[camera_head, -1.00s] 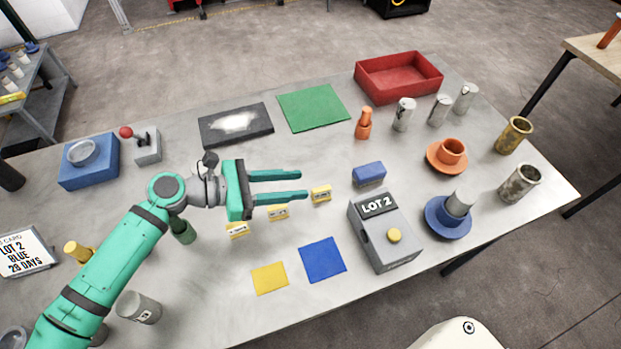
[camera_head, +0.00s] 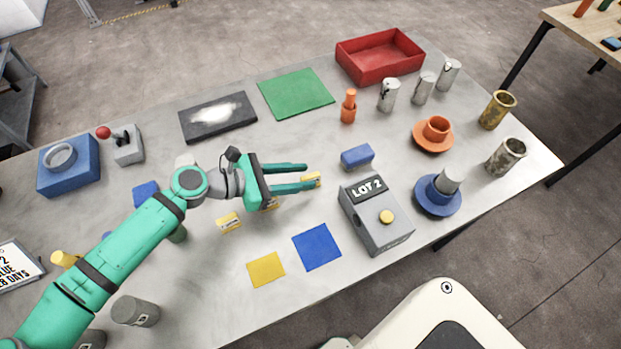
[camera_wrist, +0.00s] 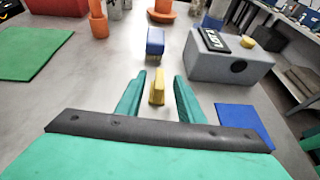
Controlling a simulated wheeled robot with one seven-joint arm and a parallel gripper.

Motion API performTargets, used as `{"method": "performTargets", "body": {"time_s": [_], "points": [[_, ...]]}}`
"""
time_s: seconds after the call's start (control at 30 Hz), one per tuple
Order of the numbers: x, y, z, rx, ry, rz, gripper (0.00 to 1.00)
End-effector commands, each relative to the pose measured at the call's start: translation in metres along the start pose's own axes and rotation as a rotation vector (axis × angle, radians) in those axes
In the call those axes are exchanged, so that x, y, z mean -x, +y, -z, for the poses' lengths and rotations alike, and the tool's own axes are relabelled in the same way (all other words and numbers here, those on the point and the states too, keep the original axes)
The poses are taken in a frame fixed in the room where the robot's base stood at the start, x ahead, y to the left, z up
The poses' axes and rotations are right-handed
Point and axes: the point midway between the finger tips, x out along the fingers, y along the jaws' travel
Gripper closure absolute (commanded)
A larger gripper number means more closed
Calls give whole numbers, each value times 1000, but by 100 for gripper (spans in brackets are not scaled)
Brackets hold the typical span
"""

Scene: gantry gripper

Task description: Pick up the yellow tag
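Three small yellow blocks with pale labels stand in a slanting row on the grey table; I cannot tell which is meant by the yellow tag. The far right block (camera_head: 311,180) is by my gripper's fingertips (camera_head: 309,174). In the wrist view this yellow block (camera_wrist: 157,86) stands between the two green fingers (camera_wrist: 160,78), with a gap on each side. The middle block (camera_head: 271,203) is partly hidden by my gripper. The near left block (camera_head: 229,222) is clear of it. A flat yellow square (camera_head: 266,269) lies nearer the front edge. My gripper is open and empty.
A blue block (camera_head: 357,156) and a grey LOT 2 box (camera_head: 375,217) stand just beyond the fingertips. A blue square (camera_head: 317,247) lies nearer the front. An orange bottle (camera_head: 348,107) and a green mat (camera_head: 296,93) are farther back.

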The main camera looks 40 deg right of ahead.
Motion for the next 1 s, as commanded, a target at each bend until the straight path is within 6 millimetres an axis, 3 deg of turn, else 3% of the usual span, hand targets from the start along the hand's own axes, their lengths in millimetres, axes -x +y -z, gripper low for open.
{"method": "performTargets", "body": {"time_s": [0.1, 0.4, 0.43, 0.57, 1.0], "points": [[-11, 1, 1, 1, 0, -4, 66], [-15, 1, 1, 2, 0, -8, 66], [-15, 1, 1, 2, 0, -7, 68], [-16, 1, 1, 1, 0, -5, 99], [-15, 1, -2, 0, 0, -5, 100]]}}
